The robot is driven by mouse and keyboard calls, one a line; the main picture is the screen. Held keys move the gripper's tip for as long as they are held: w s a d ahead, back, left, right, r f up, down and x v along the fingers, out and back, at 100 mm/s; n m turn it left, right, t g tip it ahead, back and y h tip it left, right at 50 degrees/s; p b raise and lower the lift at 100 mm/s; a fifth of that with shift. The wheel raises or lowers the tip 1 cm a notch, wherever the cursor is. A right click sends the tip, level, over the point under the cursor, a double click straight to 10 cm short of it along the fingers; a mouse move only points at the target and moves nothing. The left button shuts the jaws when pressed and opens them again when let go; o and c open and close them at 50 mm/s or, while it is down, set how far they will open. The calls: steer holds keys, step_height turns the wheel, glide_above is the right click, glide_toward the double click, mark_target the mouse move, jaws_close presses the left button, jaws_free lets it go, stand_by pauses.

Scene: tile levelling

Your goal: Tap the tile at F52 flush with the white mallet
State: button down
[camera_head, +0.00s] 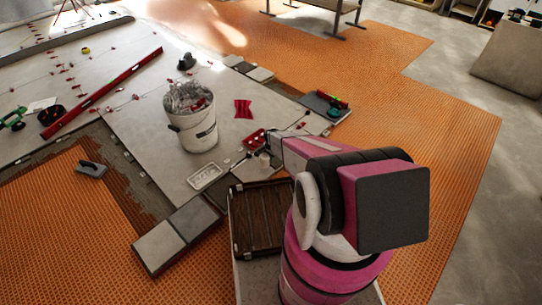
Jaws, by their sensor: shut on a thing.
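My arm reaches away from the camera, and its forearm covers much of the wrist. My gripper (272,147) is at the far end, small and partly hidden, shut on what looks like the white mallet (264,158). The pale head shows just left of the forearm, low over the tiled floor; I cannot tell if it touches a tile. The large grey tiles (125,120) spread to the left and behind. I cannot read any tile label, so the tile at F52 cannot be picked out, nor its height seen.
A white bucket (193,135) stands on the tiles left of my gripper. A white tray (204,177), a red tray (254,138) and a dark slatted crate (233,225) are close by. A grey trowel (91,169) lies left. Orange matting (440,120) is clear at right.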

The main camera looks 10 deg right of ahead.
step_height(320, 180, down, 3)
steer(key=shift+w+f, duration=0.1)
steer(key=shift+w, duration=0.05)
steer(key=shift+f, duration=0.15)
steer(key=shift+r, duration=2.6)
